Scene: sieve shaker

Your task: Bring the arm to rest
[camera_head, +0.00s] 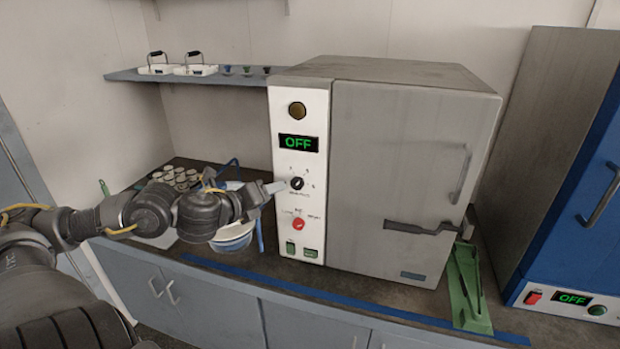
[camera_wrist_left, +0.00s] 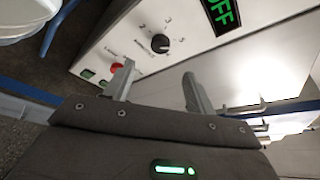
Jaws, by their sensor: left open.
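My left arm comes in from the left in the head view. Its gripper (camera_head: 275,188) is in front of the white control panel of a grey machine (camera_head: 405,180), close to a black knob (camera_head: 297,183). In the left wrist view the two fingers of the left gripper (camera_wrist_left: 158,88) stand apart with nothing between them. The black knob (camera_wrist_left: 160,43) shows beyond the fingertips, clear of them. The panel's display (camera_head: 298,142) reads OFF. A red knob (camera_head: 298,224) sits lower on the panel. The machine's door is shut. My right gripper is not in view.
A white and blue bowl (camera_head: 233,236) stands behind and below the left gripper. Several small cups (camera_head: 175,176) stand at the back left. A green stand (camera_head: 466,290) is right of the machine, beside a blue machine (camera_head: 580,220). A shelf (camera_head: 125,75) holds white trays.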

